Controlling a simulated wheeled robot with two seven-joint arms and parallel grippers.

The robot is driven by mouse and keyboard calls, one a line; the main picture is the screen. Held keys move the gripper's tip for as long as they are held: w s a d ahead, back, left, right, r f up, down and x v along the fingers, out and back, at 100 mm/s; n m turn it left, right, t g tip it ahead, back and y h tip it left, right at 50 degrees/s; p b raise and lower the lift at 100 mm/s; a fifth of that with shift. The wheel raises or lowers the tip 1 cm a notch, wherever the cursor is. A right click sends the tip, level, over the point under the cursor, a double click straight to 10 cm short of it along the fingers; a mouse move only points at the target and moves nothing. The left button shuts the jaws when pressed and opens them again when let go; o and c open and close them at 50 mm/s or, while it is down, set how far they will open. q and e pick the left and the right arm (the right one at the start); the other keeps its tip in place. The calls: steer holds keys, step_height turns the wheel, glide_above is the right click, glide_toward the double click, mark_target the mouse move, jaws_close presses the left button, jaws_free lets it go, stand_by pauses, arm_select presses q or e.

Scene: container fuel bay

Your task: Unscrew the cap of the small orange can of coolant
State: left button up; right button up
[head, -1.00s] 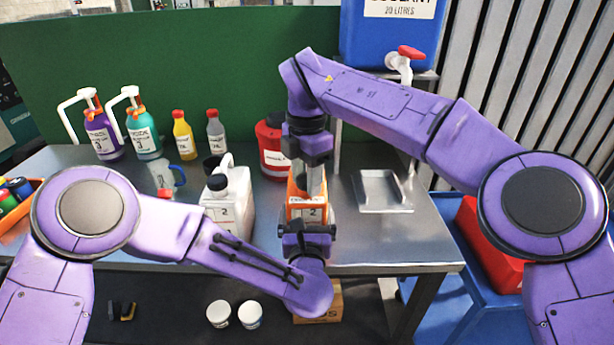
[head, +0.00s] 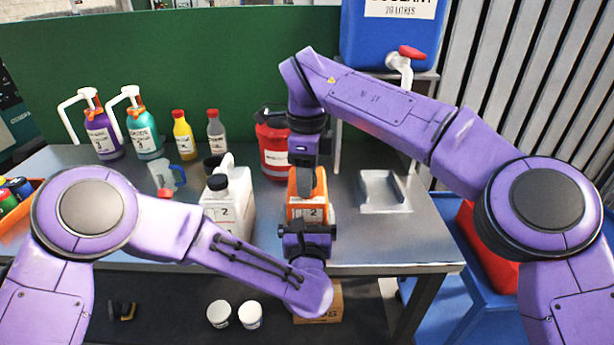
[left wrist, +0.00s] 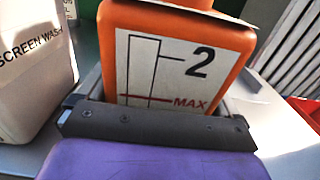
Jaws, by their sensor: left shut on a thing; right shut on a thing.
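The small orange can (head: 308,208) stands on the metal bench, with a white label bearing a 2. In the left wrist view the orange can (left wrist: 175,60) fills the middle, with a MAX line on its label. My left gripper (head: 306,232) is shut on the can's body from the front, low down. My right gripper (head: 308,185) points down from above and is shut at the can's top. The cap is hidden by the right gripper in the head view and is out of the left wrist view.
A white screen wash jug (head: 228,205) stands close left of the can. A red canister (head: 273,150) stands behind. An empty metal tray (head: 383,190) lies to the right. Several bottles (head: 145,135) stand at the back left. The bench front right is clear.

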steer(key=shift+r, duration=0.1)
stand_by(0.4)
steer(key=shift+r, duration=1)
steer(key=shift+r, duration=2)
arm_select(q)
steer(key=o, duration=1.7)
